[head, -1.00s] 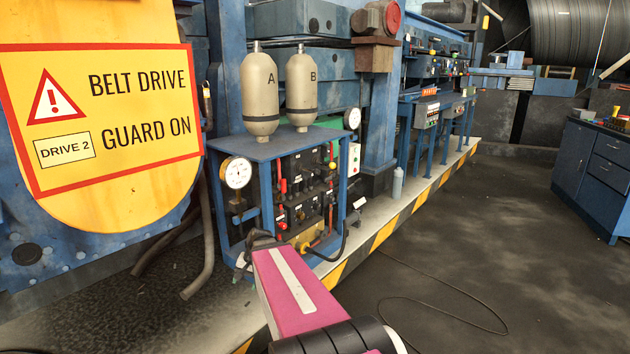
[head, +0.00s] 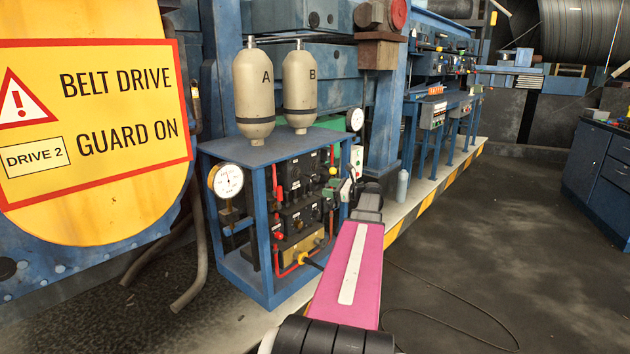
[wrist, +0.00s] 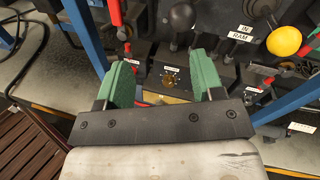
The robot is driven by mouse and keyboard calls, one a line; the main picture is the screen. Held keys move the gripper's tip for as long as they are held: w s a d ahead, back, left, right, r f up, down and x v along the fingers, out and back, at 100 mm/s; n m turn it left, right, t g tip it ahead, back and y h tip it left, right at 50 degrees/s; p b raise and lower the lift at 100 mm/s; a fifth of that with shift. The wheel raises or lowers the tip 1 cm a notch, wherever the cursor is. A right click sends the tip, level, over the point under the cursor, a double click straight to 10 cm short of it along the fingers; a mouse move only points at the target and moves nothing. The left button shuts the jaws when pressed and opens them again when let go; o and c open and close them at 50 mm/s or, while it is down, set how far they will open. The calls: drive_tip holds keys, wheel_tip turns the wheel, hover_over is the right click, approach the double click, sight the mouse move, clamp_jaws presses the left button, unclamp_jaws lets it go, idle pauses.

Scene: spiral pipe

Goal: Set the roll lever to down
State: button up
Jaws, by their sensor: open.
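The control panel (head: 301,197) sits in a blue frame below two tanks. It carries several levers and knobs; no label for roll is readable, so I cannot tell which is the roll lever. Red-handled levers (head: 276,182) stand at its left. The wrist view shows a red handle (wrist: 115,14), a black ball knob (wrist: 182,16) and a yellow ball knob (wrist: 283,42) beside a plate reading IN and RAM. My gripper (wrist: 161,62) is open, its green fingers apart and nothing held between them, in front of the panel's lower part. In the head view it is by the panel's right side.
A pressure gauge (head: 228,181) stands at the frame's left. Tanks A (head: 254,92) and B (head: 299,92) are on top. A blue post (wrist: 83,35) is close left of my gripper. The dark floor (head: 470,230) at right is mostly open, with a cable on it.

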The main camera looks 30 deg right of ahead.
sight(315, 179)
drive_tip(key=shift+m+t, duration=0.5)
drive_tip(key=w, duration=0.2)
drive_tip(key=w+a+r, duration=0.1)
drive_tip(key=w, duration=0.2)
drive_tip(key=w+a, duration=0.1)
drive_tip(key=w, duration=0.2)
drive_tip(key=shift+w+a+r, duration=0.2)
drive_tip(key=shift+w+r, duration=0.05)
drive_tip(key=shift+r, duration=0.05)
drive_tip(key=shift+c, duration=0.2)
